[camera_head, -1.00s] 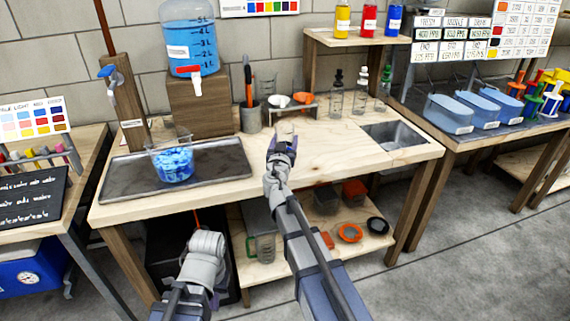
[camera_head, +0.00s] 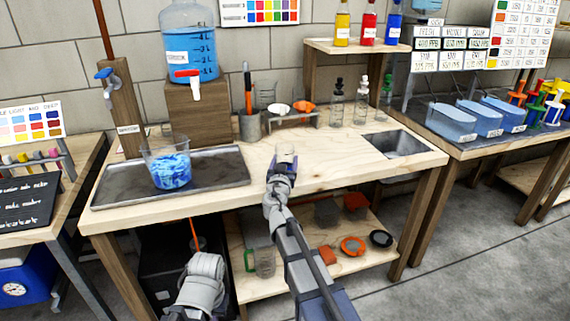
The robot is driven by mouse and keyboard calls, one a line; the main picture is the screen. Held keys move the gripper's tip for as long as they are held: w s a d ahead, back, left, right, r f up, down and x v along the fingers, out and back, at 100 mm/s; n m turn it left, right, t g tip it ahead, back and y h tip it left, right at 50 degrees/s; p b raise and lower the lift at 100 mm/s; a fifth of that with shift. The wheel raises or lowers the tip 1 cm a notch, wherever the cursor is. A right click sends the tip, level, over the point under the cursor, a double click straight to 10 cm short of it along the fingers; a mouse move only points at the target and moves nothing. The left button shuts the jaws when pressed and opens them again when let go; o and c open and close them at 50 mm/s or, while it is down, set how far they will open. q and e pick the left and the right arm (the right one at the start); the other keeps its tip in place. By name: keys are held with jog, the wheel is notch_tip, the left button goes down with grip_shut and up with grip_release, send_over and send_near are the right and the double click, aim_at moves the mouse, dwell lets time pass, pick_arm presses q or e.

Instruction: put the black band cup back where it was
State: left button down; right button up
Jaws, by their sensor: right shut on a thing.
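My right gripper (camera_head: 283,168) is shut on a small clear cup (camera_head: 287,152) above the front middle of the wooden workbench (camera_head: 335,162). The cup looks upright; its lower part is hidden by the jaws and I cannot make out a band on it. I cannot tell whether its base touches the bench. Of my left arm only the grey wrist shows at the bottom, in front of the bench; its jaws do not show.
A large clear beaker of blue pieces (camera_head: 168,166) stands on the grey tray (camera_head: 222,180) at left. A tool holder (camera_head: 250,126), a small rack with white and orange bowls (camera_head: 291,117) and dropper bottles (camera_head: 337,104) line the back. A sink (camera_head: 398,145) is at right.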

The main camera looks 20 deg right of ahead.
jog(key=shift+f, duration=0.15)
jog(key=o, duration=1.5)
jog(key=shift+o, duration=0.2)
jog(key=shift+s+a+r, duration=0.1)
jog(key=shift+s+r, duration=0.1)
jog(key=shift+s, duration=0.1)
jog(key=v, duration=1.1)
jog(key=shift+s, duration=0.15)
jog(key=shift+f, duration=0.1)
